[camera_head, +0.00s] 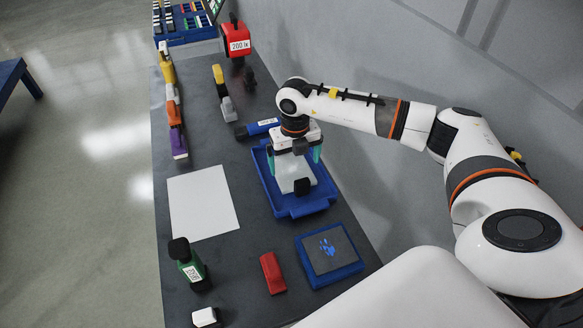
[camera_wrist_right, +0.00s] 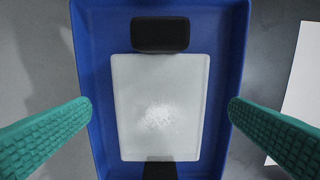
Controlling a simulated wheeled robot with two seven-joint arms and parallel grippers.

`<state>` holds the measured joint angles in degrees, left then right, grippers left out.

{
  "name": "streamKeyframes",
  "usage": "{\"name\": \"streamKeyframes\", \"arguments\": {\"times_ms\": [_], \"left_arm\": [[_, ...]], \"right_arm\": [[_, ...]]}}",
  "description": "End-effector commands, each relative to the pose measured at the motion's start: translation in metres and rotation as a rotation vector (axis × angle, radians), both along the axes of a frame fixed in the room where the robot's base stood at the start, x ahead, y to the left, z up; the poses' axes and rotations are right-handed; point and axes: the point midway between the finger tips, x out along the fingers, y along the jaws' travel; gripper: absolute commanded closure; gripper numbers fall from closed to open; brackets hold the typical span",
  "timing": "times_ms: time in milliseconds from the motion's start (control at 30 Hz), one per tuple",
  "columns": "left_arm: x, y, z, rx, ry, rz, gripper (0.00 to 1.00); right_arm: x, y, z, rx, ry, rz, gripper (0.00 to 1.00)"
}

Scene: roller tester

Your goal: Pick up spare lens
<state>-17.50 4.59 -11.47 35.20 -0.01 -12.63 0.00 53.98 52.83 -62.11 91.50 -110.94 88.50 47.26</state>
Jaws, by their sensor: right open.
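The spare lens appears to be the pale translucent plate (camera_head: 296,182) lying in the blue tray (camera_head: 303,209) on the dark bench. In the right wrist view the plate (camera_wrist_right: 160,110) lies lengthwise in the tray (camera_wrist_right: 90,45), with a black block (camera_wrist_right: 160,35) at its far end and another dark piece at its near end. My right gripper (camera_head: 295,162) is open and empty above the plate, pointing down. Its teal fingers (camera_wrist_right: 160,110) stand wide apart, one to each side of the plate. My left gripper is not in view.
A white sheet (camera_head: 202,203) lies left of the tray. In front are a blue pad (camera_head: 330,252), a red block (camera_head: 272,272) and a green bottle (camera_head: 190,265). A red box (camera_head: 237,40) and blue crate (camera_head: 187,35) stand behind. A wall runs along the right.

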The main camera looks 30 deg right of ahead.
Motion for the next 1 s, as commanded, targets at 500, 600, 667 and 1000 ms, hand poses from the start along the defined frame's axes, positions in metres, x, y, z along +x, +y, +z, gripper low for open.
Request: {"name": "streamKeyframes", "arguments": {"times_ms": [500, 600, 667, 1000], "left_arm": [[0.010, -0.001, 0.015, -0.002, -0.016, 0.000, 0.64], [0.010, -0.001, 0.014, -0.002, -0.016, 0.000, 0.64], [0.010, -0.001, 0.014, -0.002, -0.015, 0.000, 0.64], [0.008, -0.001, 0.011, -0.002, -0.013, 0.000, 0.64]], "right_arm": [[0.002, 0.000, -0.051, 0.001, 0.001, 0.000, 0.00], [0.002, 0.000, -0.051, 0.001, 0.000, 0.001, 0.00], [0.002, 0.000, -0.051, 0.001, 0.001, 0.001, 0.00], [0.002, 0.000, -0.054, 0.001, 0.001, 0.001, 0.02]]}}
